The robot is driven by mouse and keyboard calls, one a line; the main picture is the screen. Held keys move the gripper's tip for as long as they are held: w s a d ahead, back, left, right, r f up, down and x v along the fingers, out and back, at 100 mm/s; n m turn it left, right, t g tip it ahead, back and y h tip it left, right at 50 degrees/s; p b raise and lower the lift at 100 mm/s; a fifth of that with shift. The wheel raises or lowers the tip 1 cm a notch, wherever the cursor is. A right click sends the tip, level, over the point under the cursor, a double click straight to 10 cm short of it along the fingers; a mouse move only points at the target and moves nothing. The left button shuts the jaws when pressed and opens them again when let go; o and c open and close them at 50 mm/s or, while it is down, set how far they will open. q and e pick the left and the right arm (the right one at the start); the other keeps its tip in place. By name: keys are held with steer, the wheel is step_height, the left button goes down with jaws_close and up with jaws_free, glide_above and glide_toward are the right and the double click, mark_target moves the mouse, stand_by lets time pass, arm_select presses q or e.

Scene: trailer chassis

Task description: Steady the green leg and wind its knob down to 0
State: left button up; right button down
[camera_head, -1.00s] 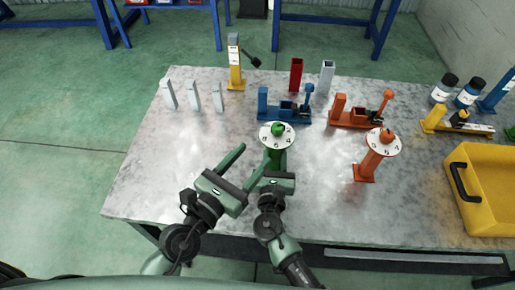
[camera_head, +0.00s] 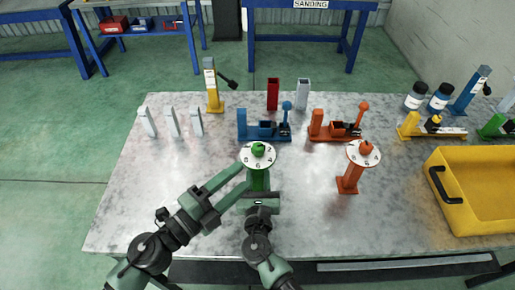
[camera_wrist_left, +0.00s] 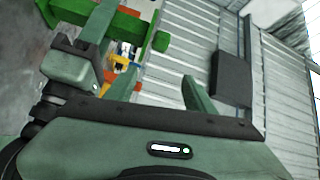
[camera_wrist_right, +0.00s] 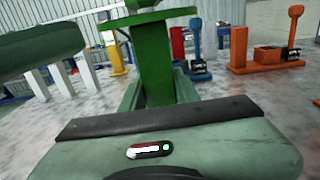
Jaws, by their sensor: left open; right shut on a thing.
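The green leg (camera_head: 258,181) stands upright on the metal table, with a white numbered dial (camera_head: 246,158) and a green knob (camera_head: 258,149) on top. My right gripper (camera_head: 258,196) is shut around its post low down; the post also shows between the jaws in the right wrist view (camera_wrist_right: 152,62). My left gripper (camera_head: 243,176) is open and empty, its fingertips just left of the leg at about dial height or a little below. The knob shows ahead of it in the left wrist view (camera_wrist_left: 161,42). The knob's reading is too small to tell.
An orange leg (camera_head: 348,179) with a dial stands to the right. Blue (camera_head: 262,131) and orange (camera_head: 335,131) fixtures stand behind. A yellow bin (camera_head: 480,195) sits at the right edge. White posts (camera_head: 172,122) stand at the left. The table's left front is clear.

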mark_target(255, 153)
arm_select(q)
steer(key=w+a+n+g, duration=0.15)
steer(key=a+n, duration=0.25)
steer(key=n, duration=1.1)
steer(key=shift+h, duration=0.3)
steer(key=x, duration=1.2)
steer(key=shift+w+d+f, duration=0.15)
steer(key=shift+w, duration=0.25)
jaws_close()
steer(key=shift+s+d+n+t+y, duration=0.1)
steer(key=shift+n+t+y, duration=0.6)
steer(key=shift+t+y, duration=0.3)
steer(key=n+t+y, duration=0.2)
steer(key=y, duration=0.1)
steer(key=shift+n, duration=0.3)
steer(key=shift+t+y, duration=0.35)
steer(key=shift+y, duration=0.05)
